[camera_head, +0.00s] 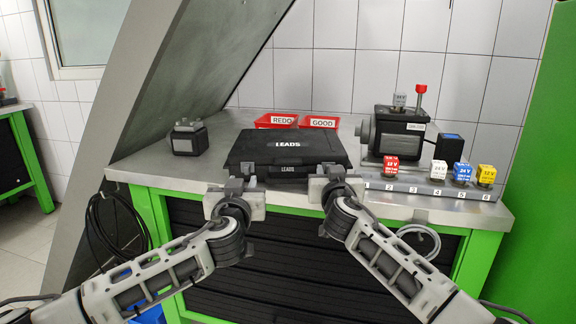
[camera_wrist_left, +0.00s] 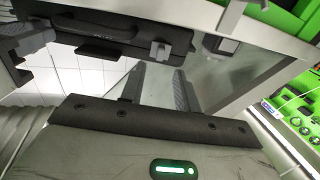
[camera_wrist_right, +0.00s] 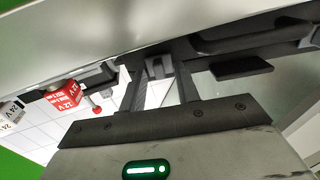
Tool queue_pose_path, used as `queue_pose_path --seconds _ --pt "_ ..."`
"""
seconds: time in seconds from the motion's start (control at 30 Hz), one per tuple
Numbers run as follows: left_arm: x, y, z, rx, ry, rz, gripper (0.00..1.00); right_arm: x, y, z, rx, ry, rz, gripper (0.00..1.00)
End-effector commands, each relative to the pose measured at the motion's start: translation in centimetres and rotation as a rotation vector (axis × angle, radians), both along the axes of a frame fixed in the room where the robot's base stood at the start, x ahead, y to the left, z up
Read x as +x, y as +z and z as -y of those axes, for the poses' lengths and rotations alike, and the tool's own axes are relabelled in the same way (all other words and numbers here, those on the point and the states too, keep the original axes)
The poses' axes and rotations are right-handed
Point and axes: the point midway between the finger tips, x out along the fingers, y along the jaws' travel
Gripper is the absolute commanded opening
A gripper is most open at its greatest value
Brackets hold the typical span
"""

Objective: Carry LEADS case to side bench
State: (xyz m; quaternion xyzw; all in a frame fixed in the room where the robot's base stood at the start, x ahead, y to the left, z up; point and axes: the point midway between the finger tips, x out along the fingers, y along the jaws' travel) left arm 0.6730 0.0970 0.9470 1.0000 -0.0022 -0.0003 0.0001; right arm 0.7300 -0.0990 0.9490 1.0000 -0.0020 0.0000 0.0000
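The black LEADS case (camera_head: 287,148) lies flat and closed on the metal-topped workbench (camera_head: 165,165). Its handle side faces me. My left gripper (camera_head: 250,187) is at the case's front left, and my right gripper (camera_head: 335,180) is at its front right. In the left wrist view the fingers of my left gripper (camera_wrist_left: 160,72) are apart with nothing between them, and the case (camera_wrist_left: 90,45) is beyond them. In the right wrist view the fingers of my right gripper (camera_wrist_right: 160,68) are apart, with a dark latch-like part of the case's front (camera_wrist_right: 158,66) showing between their tips.
Red REDO (camera_head: 277,121) and GOOD (camera_head: 320,122) bins stand behind the case. A pump (camera_head: 397,135) and a numbered rack (camera_head: 430,188) with coloured blocks are to the right. A dark device (camera_head: 188,138) stands left. Another green-framed bench (camera_head: 18,150) is at the far left.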

Motion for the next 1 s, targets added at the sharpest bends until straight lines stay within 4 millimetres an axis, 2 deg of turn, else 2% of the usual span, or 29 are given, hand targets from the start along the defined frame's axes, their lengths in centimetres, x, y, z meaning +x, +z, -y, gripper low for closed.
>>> queue_pose_path --seconds 0.1,0.3,0.57,0.77,1.0 --pt "-2.4 -0.1 0.0 -0.002 -0.002 -0.001 0.32 0.0 0.0 0.0 0.0 0.0 0.0 0.32" --pt "-5.2 0.0 -0.1 -0.001 0.0 0.001 0.32 0.0 0.0 0.0 0.0 0.0 0.0 0.32" --pt "-6.3 0.1 -0.1 0.001 0.002 0.002 0.32 -0.5 -0.1 0.0 0.001 0.0 -0.001 0.32" --pt "-6.3 0.1 -0.1 0.001 0.002 0.002 0.32 -3.1 -0.2 0.0 0.002 0.002 -0.001 0.32" --pt "-6.3 0.1 -0.1 0.001 0.001 0.002 0.32 -7.7 -0.1 0.0 0.003 0.002 -0.001 0.32"
